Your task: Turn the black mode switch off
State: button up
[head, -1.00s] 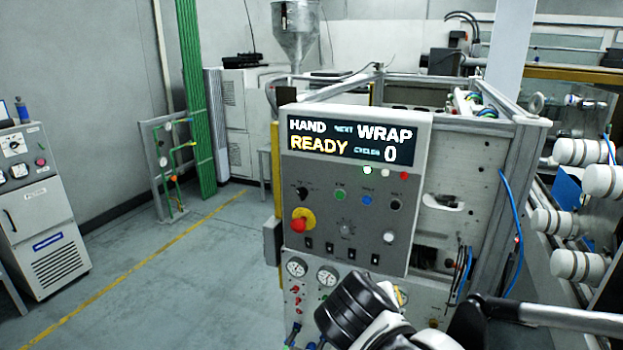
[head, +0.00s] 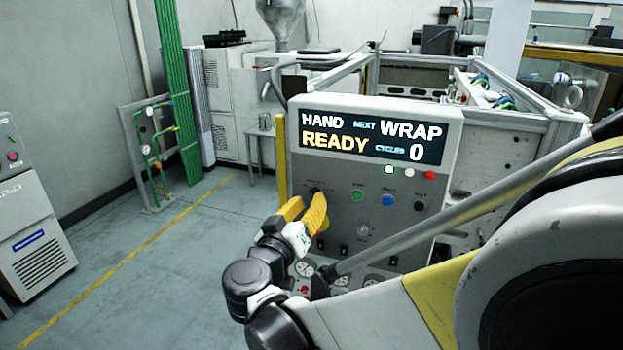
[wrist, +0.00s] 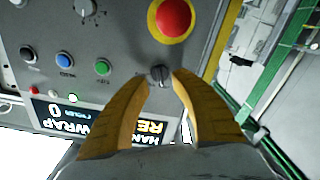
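The black mode switch (wrist: 159,75) is a small dark rotary knob on the grey control panel (wrist: 125,50). In the wrist view, which shows the panel upside down, the knob is between my fingertips, with a gap visible on each side. My gripper (head: 309,203) has yellow fingers and is open at the left of the panel. In the head view the fingers cover most of the switch area. I cannot tell how close the fingertips are to the panel face. The display (head: 372,137) reads HAND, NEXT WRAP, READY, CYCLES 0.
A red emergency button (wrist: 173,17) on a yellow base is close to the switch. Green (wrist: 102,67), blue (wrist: 64,59) and black (wrist: 28,53) buttons line the same row. A small selector knob (wrist: 84,6) and gauges are nearby. Open floor (head: 170,270) lies left.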

aim_at(313, 197)
jog(key=shift+x, duration=1.8)
grip_shut()
jog(key=shift+n, duration=0.3)
jog(key=n, duration=0.3)
jog(key=shift+n+b, duration=0.3)
jog(key=shift+b, duration=0.1)
jog(key=n, duration=0.4)
jog(key=shift+n, duration=0.3)
